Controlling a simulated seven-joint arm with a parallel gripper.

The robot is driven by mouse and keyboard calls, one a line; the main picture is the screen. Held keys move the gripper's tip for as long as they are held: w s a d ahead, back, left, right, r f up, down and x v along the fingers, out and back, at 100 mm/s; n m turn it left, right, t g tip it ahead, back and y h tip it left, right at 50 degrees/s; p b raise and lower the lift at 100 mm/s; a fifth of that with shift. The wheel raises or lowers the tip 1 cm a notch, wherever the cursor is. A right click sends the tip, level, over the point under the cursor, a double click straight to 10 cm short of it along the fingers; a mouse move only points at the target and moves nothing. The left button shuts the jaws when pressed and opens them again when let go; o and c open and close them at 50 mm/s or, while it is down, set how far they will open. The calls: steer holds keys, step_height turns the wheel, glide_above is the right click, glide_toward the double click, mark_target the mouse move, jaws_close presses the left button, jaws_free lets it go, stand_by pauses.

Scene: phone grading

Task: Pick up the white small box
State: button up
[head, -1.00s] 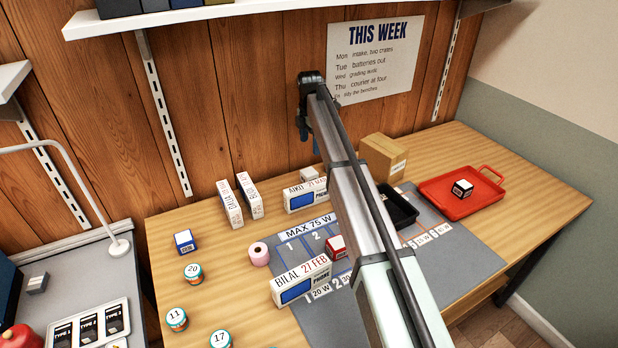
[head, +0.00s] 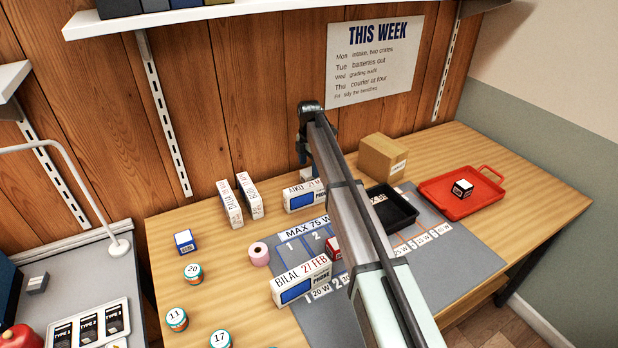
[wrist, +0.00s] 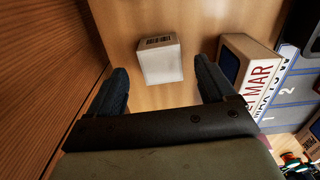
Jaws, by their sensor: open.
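The white small box (wrist: 160,63) lies on the wooden bench in the wrist view, with a dark barcode label on its far upper edge. My gripper (wrist: 162,82) is open, its dark fingers apart on the left and right of the box's near part. The box is not between closed fingers, and I cannot tell the height left above it. In the head view my gripper (head: 303,155) hangs near the back of the bench, beside the AIKU phone box, and largely hides the white box.
The AIKU phone box (head: 303,196) stands close to my gripper; its MAR print shows in the wrist view. The wooden wall (wrist: 50,70) is close on the left there. A cardboard box (head: 382,158), black tray (head: 391,209) and red tray (head: 433,196) stand to the right.

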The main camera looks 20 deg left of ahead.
mark_target(309, 171)
steer(key=shift+s+f, duration=0.1)
steer(key=shift+f, duration=2.2)
steer(key=c, duration=1.1)
steer(key=shift+r, duration=0.1)
